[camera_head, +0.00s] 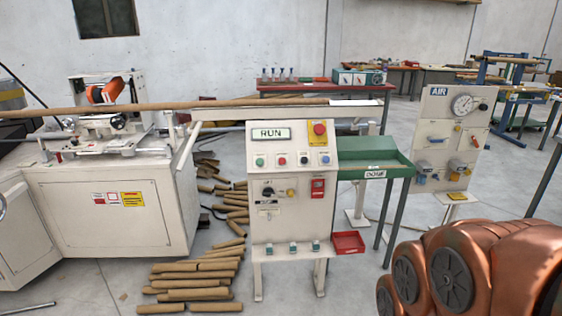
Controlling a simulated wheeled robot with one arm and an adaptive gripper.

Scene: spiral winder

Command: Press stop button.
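A cream control panel (290,220) stands on legs at the middle of the view, with a display reading RUN (271,133) at its top left. Below the display is a row of small buttons: green (260,161), red (282,160), a dark one (304,160) and blue (325,158). Their labels are too small to read, so I cannot tell which is marked stop. A larger red mushroom button (319,128) sits on a yellow plate at the top right. My copper-coloured arm fills the lower right corner, apart from the panel in the picture. My gripper is not in view.
A cream winding machine (115,215) with a long brown tube stands at the left. Several cardboard tubes (195,280) lie on the floor left of the panel. A green DONE tray (375,155), a red bin (348,243) and an AIR panel (450,135) are at the right.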

